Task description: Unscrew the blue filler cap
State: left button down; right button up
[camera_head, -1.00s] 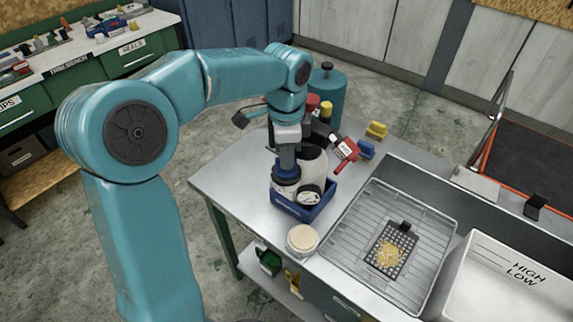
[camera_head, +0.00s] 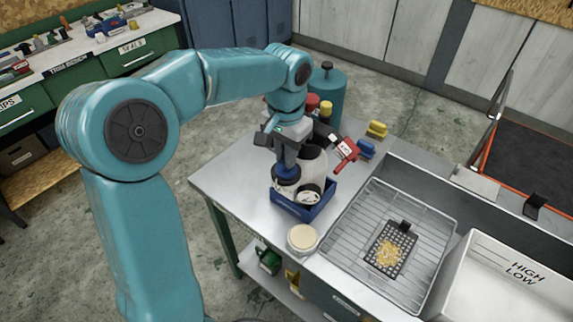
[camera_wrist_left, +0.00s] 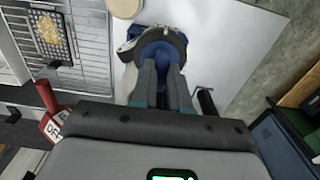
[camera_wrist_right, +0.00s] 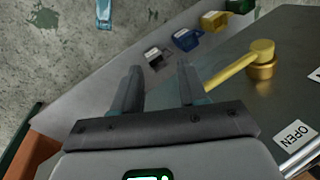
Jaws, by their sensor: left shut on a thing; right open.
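The blue filler cap (camera_head: 286,172) sits at the top of a dark-rimmed container standing in a blue tray (camera_head: 297,212) on the metal bench. My left gripper (camera_head: 287,160) points straight down and is shut on the cap. In the left wrist view the cap (camera_wrist_left: 160,48) shows blue around and between the fingertips (camera_wrist_left: 160,65). The fingers hide part of it, and I cannot tell how far it is turned. My right gripper (camera_wrist_right: 158,75) shows only in its own wrist view, open and empty, with its fingers apart.
A white bottle (camera_head: 313,162) stands close behind the cap. A cream-lidded jar (camera_head: 302,238) is in front of the tray. A wire rack (camera_head: 355,225) with a dark grille (camera_head: 391,249) lies to the right. In the right wrist view, a yellow lever (camera_wrist_right: 240,62) is beside the fingers.

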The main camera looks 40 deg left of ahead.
pick_arm(q)
jog(key=shift+r+p, duration=0.65)
dwell(0.5)
jog(key=shift+r+p, duration=0.9)
jog(key=shift+r, duration=0.1)
jog(key=shift+s, duration=0.1)
